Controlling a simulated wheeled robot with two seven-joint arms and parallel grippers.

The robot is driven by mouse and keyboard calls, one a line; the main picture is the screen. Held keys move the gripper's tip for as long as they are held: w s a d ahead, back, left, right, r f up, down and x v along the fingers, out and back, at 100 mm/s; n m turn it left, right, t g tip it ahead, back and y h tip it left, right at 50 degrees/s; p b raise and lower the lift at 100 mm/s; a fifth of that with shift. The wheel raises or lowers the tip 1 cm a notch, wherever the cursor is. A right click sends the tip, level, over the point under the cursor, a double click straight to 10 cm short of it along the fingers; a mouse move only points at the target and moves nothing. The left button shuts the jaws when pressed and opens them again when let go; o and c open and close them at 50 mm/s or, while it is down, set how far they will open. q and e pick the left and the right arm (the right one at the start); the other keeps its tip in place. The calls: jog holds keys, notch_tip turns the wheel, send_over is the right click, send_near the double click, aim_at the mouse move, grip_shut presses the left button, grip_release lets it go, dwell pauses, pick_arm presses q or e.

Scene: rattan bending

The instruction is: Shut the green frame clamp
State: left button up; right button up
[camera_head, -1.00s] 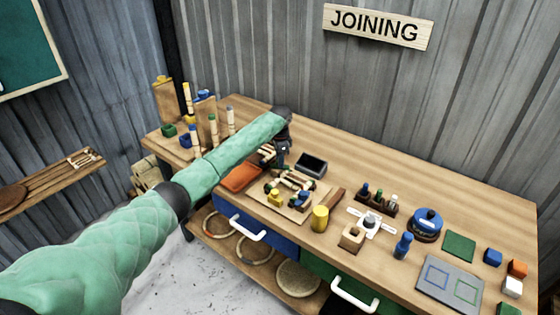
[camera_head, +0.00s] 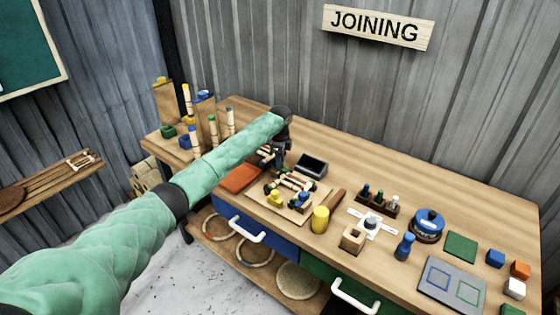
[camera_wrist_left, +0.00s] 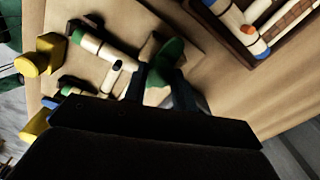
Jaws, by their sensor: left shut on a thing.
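A small pale rattan frame (camera_head: 293,181) with dark green and yellow fittings lies on a light wooden board (camera_head: 297,215). My left gripper (camera_head: 279,160) reaches down at its far side. In the left wrist view the frame's pale rods (camera_wrist_left: 105,48) show beside a yellow fitting (camera_wrist_left: 42,55). The green clamp (camera_wrist_left: 168,52) shows at the fingertips of my left gripper (camera_wrist_left: 160,82), which is shut on it. Its lower part is hidden by the fingers and the dark gripper body. My right gripper is in neither view.
An orange tray (camera_head: 241,178) lies left of the board and a dark box (camera_head: 311,165) stands to its right. A yellow cylinder (camera_head: 320,220) and a wooden block (camera_head: 353,238) stand at the front. Upright rattan posts (camera_head: 212,130) stand at the left end.

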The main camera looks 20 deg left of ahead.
pick_arm(q)
jog(key=shift+w+a+r, duration=0.1)
jog(key=shift+r, duration=0.1)
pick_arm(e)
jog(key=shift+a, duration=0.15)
pick_arm(q)
jog(key=o, duration=1)
jog(key=shift+f, duration=0.1)
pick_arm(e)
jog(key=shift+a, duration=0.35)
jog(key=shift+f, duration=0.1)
pick_arm(q)
jog(key=shift+r+b, duration=0.3)
notch_tip(320, 180, up, 5)
jog(key=shift+r+b, duration=0.2)
jog(key=shift+b, duration=0.95)
jog(key=shift+r, duration=0.9)
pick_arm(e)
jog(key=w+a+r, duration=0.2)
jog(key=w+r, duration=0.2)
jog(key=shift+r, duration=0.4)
